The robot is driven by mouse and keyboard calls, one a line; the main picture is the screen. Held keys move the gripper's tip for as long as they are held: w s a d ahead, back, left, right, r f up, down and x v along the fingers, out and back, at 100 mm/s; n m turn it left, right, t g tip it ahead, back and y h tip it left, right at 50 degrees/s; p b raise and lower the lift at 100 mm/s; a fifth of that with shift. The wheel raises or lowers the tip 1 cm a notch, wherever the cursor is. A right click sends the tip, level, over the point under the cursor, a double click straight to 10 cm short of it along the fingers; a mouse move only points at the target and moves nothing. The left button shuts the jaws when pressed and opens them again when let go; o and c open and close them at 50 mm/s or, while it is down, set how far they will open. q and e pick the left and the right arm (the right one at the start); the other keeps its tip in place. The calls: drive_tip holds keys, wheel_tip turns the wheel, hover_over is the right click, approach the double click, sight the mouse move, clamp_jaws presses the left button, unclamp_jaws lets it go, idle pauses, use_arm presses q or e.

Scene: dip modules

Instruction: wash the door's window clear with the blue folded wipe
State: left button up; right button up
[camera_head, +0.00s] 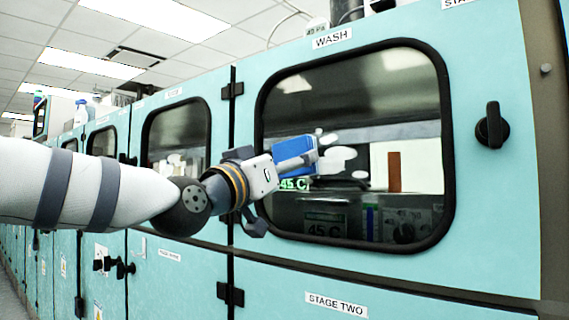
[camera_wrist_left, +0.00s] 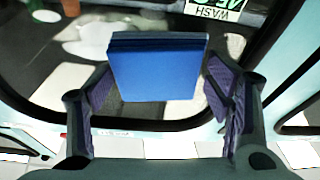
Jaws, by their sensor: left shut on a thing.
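The blue folded wipe (camera_head: 293,156) is at the window of the door labelled WASH. My left gripper (camera_head: 285,172) is shut on the wipe, which also shows between the two fingers in the left wrist view (camera_wrist_left: 155,70). The wipe is at or close to the glass; I cannot tell if it touches. The door's window (camera_head: 350,100) has a thick black rim. White patches (camera_head: 340,158) show on the glass just right of the wipe, and pale patches show in the left wrist view (camera_wrist_left: 90,42). My right gripper is not in view.
A black door knob (camera_head: 492,126) sticks out right of the window. Hinges (camera_head: 232,90) are on the door's left edge. More teal doors with windows (camera_head: 176,135) run off to the left. A STAGE TWO panel (camera_head: 400,303) is below.

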use_arm(q)
drive_tip(key=shift+w+d, duration=0.45)
drive_tip(key=shift+w, duration=0.15)
